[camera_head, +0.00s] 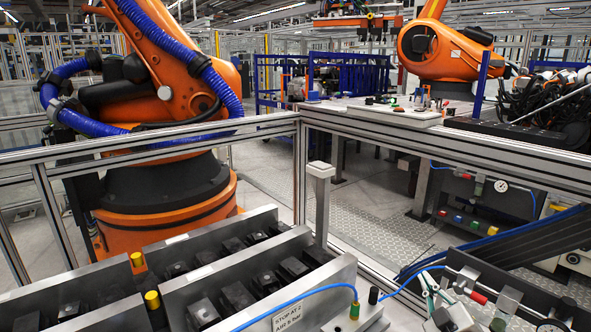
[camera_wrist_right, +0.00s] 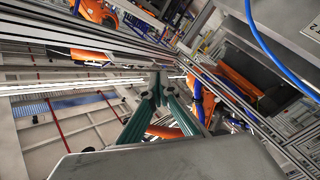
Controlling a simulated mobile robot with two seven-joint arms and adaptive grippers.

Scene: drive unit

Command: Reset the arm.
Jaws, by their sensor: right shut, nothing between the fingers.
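My right gripper (camera_head: 427,281) shows at the lower right of the head view, in front of the metal fence frame. Its pale green fingers point up and to the left. In the right wrist view the two green fingers of the gripper (camera_wrist_right: 158,78) come together at their tips, shut and empty. Nothing is held or touched at the fingertips that I can see. My left gripper is not in view.
A grey metal fixture (camera_head: 330,277) with rows of dark blocks stands at the lower left. Aluminium fence rails (camera_head: 150,152) cross in front of a large orange robot (camera_head: 165,203). A blue hose (camera_head: 300,298) runs near my right gripper. A workbench (camera_head: 365,117) stands beyond.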

